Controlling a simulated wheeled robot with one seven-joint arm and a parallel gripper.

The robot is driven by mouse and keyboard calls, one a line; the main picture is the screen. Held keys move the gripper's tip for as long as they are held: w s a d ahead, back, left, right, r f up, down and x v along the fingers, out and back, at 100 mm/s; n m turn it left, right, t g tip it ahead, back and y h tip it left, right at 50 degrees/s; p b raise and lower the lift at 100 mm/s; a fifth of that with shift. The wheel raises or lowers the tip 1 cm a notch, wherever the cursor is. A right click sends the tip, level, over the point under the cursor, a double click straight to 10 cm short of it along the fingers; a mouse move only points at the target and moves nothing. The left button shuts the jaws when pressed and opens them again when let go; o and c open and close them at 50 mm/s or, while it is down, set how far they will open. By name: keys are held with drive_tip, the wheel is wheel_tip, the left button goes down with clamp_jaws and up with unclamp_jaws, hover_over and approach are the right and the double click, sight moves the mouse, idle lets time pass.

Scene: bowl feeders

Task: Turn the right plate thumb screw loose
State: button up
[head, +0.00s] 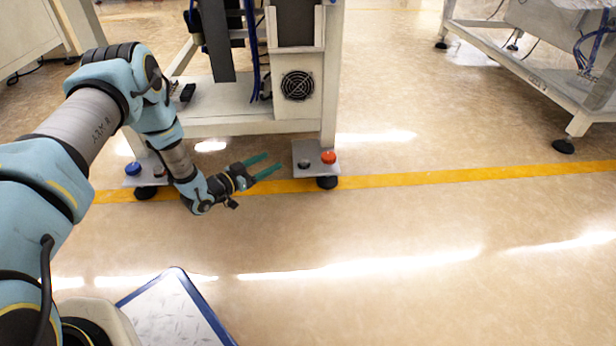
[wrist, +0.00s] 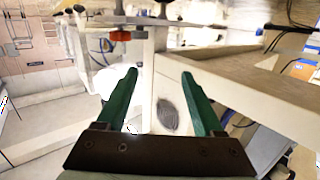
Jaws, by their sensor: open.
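The right plate (head: 313,150) is a pale plate at the foot of the machine's right leg. It carries an orange-red knob (head: 328,157) and a smaller dark knob (head: 305,164). The frames do not tell for certain which is the thumb screw. My gripper (head: 272,163) is left of the plate, its two green fingers apart and pointing right toward it. Nothing is between them. In the wrist view the orange-red knob (wrist: 120,36) shows beyond the fingertips, above and left of the gap of my gripper (wrist: 160,73), not touched.
A left plate (head: 146,180) with a blue knob (head: 132,168) stands behind my arm. The machine frame (head: 245,128) with its fan box (head: 297,85) rises behind the gripper. Open floor (head: 430,250) with a yellow line (head: 450,177) lies in front and right.

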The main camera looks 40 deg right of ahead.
sight(300, 164)
drive_tip(key=shift+m+g+h, duration=0.3)
drive_tip(key=shift+g+h, duration=0.2)
drive_tip(key=shift+g, duration=0.1)
drive_tip(key=s+d+f+b, duration=0.1)
drive_tip(key=d+b, duration=0.1)
drive_tip(key=d, duration=0.1)
drive_tip(key=s+d+f+b, duration=0.1)
drive_tip(key=d+b, duration=0.1)
drive_tip(key=d, duration=0.1)
drive_tip(key=s+d+f+b, duration=0.1)
drive_tip(key=d+f+b, duration=0.1)
drive_tip(key=d, duration=0.2)
drive_tip(key=shift+s+d, duration=0.1)
drive_tip(key=shift+s, duration=0.3)
drive_tip(key=shift+d+r+b, duration=0.2)
drive_tip(key=shift+d+b, duration=0.2)
drive_tip(key=shift+d, duration=0.45)
clamp_jaws()
